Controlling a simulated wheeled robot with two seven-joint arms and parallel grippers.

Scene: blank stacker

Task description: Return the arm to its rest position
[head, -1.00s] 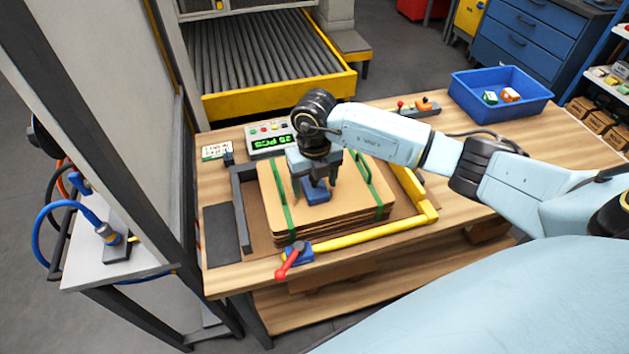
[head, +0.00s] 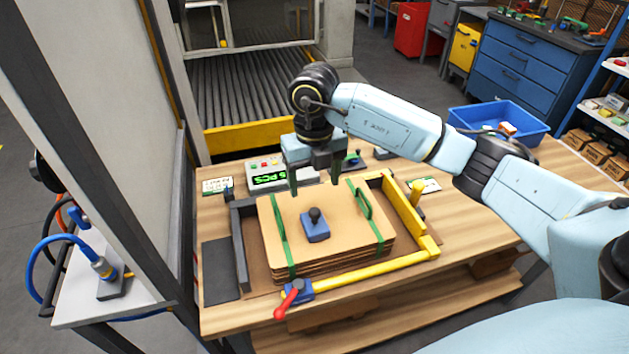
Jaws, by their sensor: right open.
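My right arm reaches in from the right in the head view. Its gripper (head: 314,190) is open and empty, pointing down above the back part of a stack of brown blanks (head: 341,240). A blue block with a black knob (head: 315,228) sits on top of the stack, apart from the gripper and a little in front of it. Green straps (head: 281,236) run over the stack on both sides. My left gripper is not in view.
A yellow fence (head: 404,213) and a dark stop (head: 240,245) flank the stack. A red-handled clamp (head: 291,297) is at the front. A counter display (head: 270,177) stands behind. A blue bin (head: 489,121) is at the back right. A post and panel stand left.

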